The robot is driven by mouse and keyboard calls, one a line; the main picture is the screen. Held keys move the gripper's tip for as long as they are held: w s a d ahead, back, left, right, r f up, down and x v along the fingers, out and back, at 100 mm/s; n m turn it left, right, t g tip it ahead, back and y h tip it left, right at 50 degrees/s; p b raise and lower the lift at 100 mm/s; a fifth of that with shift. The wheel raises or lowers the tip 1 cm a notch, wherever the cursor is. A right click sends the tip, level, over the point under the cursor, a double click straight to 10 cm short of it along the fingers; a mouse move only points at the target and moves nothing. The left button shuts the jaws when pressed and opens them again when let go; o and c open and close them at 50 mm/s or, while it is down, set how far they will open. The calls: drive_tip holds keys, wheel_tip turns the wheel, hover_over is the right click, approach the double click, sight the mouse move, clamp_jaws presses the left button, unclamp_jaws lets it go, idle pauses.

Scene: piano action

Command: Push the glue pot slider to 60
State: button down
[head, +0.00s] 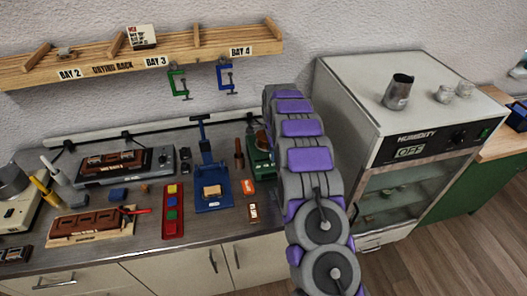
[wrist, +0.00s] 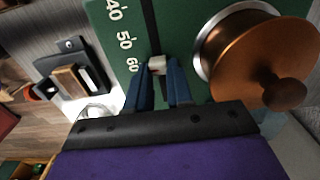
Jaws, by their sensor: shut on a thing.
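The green glue pot base (wrist: 180,25) fills the upper part of the wrist view. White numbers 40, 50 and 60 run along a dark slot on it. The pale slider knob (wrist: 157,63) sits in the slot, about level with the 60. My gripper (wrist: 160,74) has its two blue fingers shut on the knob. The copper pot (wrist: 262,58) with its round lid knob stands just right of the fingers. In the head view the green glue pot (head: 259,158) is partly hidden behind my purple and grey arm, and my gripper cannot be seen there.
The humidity cabinet (head: 415,140), marked OFF, is on the right. The drying rack (head: 140,58) hangs above, with green and blue clamps below it.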

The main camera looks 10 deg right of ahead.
drive_tip(key=shift+w+d+r, duration=0.1)
drive_tip(key=shift+w, duration=0.05)
drive_tip(key=c, duration=1)
unclamp_jaws()
wheel_tip(320, 180, up, 17)
drive_tip(key=p, duration=0.2)
drive_tip(key=shift+a+r, duration=0.1)
drive_tip(key=shift+a, duration=0.1)
